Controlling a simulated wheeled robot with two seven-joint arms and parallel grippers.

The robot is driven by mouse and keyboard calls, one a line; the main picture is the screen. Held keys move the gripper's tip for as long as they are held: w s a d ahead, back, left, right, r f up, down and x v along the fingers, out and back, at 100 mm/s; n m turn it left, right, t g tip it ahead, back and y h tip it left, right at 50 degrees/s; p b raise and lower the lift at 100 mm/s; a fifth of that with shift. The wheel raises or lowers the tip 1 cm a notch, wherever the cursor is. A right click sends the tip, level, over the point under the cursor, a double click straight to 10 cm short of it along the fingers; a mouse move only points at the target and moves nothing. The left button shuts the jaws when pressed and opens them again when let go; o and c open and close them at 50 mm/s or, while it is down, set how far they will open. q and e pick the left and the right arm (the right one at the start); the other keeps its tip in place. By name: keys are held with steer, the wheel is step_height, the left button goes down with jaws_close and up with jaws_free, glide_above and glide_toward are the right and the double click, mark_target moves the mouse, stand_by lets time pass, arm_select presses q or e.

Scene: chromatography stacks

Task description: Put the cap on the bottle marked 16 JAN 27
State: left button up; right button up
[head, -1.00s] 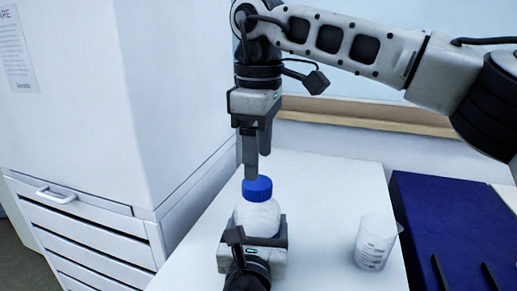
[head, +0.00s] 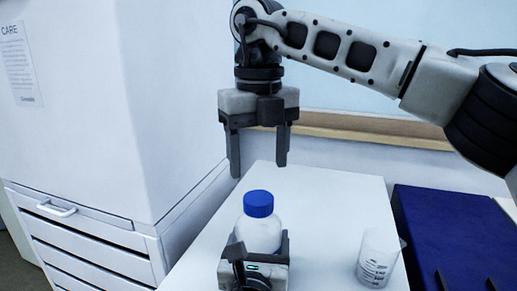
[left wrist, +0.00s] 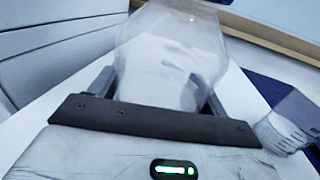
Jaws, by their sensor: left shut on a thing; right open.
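A white bottle (head: 259,235) stands upright on the white table, with a blue cap (head: 258,204) on its top. My left gripper (head: 262,248) is shut around the bottle's body from the near side. The left wrist view shows the bottle (left wrist: 170,65) up close between the fingers; its cap is out of that view. My right gripper (head: 259,160) is open and empty, fingers pointing down, above and slightly behind the cap and apart from it. No date marking on the bottle is readable.
A dark blue box or case (head: 445,235) lies farther right. A white cabinet with drawers (head: 85,240) is at left. The table behind the bottle is clear.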

mark_target(258, 197)
arm_select(q)
steer(key=shift+f, duration=0.1)
arm_select(e)
steer(key=n, duration=0.7)
steer(key=shift+r+n, duration=0.25)
steer(key=shift+n, duration=0.15)
steer(key=n, duration=0.6)
steer(key=shift+r, duration=0.2)
steer(key=shift+f, duration=4.05)
